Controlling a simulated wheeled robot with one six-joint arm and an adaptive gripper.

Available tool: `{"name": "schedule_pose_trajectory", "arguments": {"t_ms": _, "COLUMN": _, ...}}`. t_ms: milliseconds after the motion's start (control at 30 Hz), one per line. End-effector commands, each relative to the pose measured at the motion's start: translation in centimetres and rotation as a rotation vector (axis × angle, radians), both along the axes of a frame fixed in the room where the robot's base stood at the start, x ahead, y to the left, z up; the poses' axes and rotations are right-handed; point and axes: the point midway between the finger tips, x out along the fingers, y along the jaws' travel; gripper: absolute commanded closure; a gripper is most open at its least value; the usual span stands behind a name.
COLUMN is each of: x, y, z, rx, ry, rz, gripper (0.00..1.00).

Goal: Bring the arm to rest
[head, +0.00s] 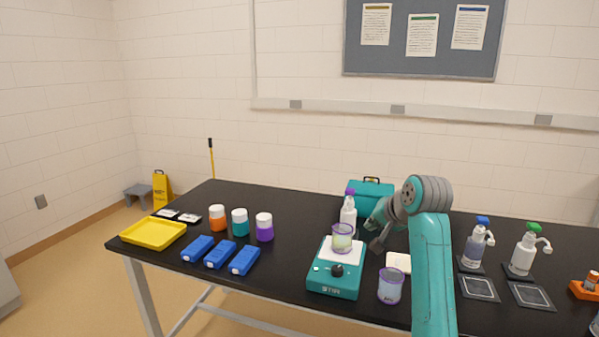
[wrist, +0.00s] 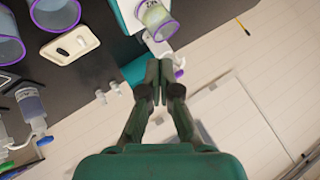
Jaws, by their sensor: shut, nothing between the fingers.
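A teal stirrer (head: 335,282) bears a beaker (head: 342,238). Another beaker (head: 390,287), a white tray (head: 398,262) and a white bottle (head: 348,217) stand close by. Pump bottles (head: 477,247) are at right. Blue blocks (head: 220,254) and a yellow tray (head: 153,233) are at left.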

Motion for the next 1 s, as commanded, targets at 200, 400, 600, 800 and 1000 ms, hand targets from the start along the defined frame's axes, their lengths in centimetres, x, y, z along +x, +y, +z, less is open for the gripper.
{"name": "schedule_pose_trajectory", "arguments": {"t_ms": 200, "x": -0.6, "y": 0.1, "z": -4.1, "rx": -0.007, "ry": -0.017, "rz": -0.002, "gripper": 1.0}}
{"name": "schedule_pose_trajectory", "arguments": {"t_ms": 400, "x": -2.0, "y": 0.2, "z": -9.6, "rx": -0.021, "ry": -0.043, "rz": -0.007, "gripper": 1.0}}
{"name": "schedule_pose_trajectory", "arguments": {"t_ms": 600, "x": -5.0, "y": 0.4, "z": -17.0, "rx": -0.046, "ry": -0.086, "rz": -0.011, "gripper": 1.0}}
{"name": "schedule_pose_trajectory", "arguments": {"t_ms": 800, "x": -9.2, "y": 0.5, "z": -23.6, "rx": -0.079, "ry": -0.13, "rz": -0.017, "gripper": 1.0}}
{"name": "schedule_pose_trajectory", "arguments": {"t_ms": 1000, "x": -14.4, "y": 0.5, "z": -29.0, "rx": -0.119, "ry": -0.173, "rz": -0.019, "gripper": 1.0}}
